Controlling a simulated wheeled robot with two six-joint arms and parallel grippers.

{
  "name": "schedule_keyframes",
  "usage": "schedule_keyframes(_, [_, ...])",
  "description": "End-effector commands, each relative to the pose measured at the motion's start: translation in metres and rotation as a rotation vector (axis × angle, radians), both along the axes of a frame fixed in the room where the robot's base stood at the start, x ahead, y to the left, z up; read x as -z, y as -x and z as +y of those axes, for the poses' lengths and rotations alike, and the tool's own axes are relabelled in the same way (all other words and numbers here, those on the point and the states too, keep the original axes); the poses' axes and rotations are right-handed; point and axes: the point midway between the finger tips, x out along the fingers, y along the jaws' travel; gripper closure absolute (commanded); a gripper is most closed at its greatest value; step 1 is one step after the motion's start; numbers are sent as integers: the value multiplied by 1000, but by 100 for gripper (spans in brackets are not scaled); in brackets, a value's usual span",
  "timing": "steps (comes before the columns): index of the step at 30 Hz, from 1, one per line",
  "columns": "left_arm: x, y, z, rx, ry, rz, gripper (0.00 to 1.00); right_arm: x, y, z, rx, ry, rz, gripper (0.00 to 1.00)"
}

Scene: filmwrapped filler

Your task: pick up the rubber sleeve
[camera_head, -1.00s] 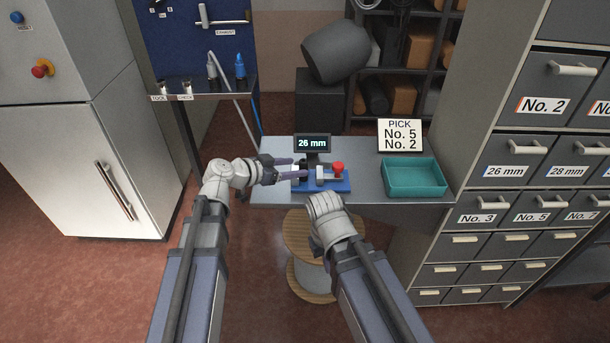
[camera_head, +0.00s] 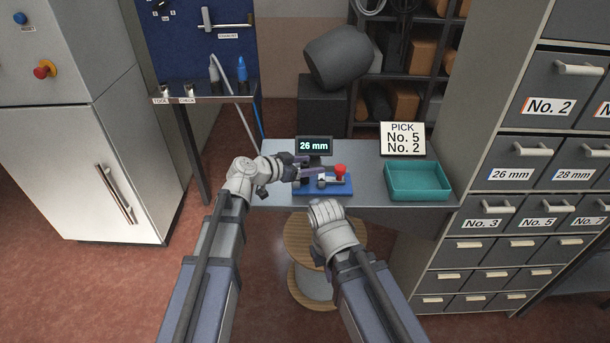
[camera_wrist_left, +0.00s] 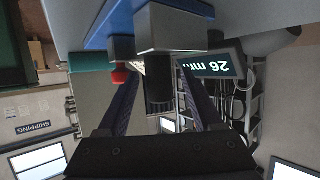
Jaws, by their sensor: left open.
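The rubber sleeve appears to be the dark ridged cylinder (camera_wrist_left: 158,92) in the left wrist view, against a grey block of the blue-based gauge (camera_head: 335,190). In the head view my left gripper hides it. My left gripper (camera_head: 312,167) is open at the gauge, its fingers pointing right. In the left wrist view its two fingers (camera_wrist_left: 160,100) stand on either side of the dark cylinder, with gaps visible. My right arm ends at a rounded wrist in front of the bench; its fingers do not show.
The gauge has a red knob (camera_head: 340,170) and a display (camera_head: 314,146) reading 26 mm. A teal tray (camera_head: 418,194) sits to the right on the bench (camera_head: 370,180), before a sign (camera_head: 402,139) reading PICK No. 5 No. 2. Labelled drawers (camera_head: 510,210) stand further right.

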Motion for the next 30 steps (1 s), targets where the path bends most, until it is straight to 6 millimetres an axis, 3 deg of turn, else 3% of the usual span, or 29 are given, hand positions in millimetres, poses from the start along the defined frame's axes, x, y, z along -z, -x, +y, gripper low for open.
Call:
schedule_keyframes(3, [8, -10, -10, 0, 0, -1, 33, 8, 0, 0, 0, 0, 0, 100])
schedule_keyframes(10, [6, -9, -11, -1, 0, 0, 34, 6, 0, 0, 0, 0, 0, 100])
schedule_keyframes(27, [6, -9, -11, -1, 0, 0, 98, 6, 0, 0, 0, 0, 0, 100])
schedule_keyframes(30, [6, -9, -11, -1, 0, 0, 100, 6, 0, 0, 0, 0, 0, 100])
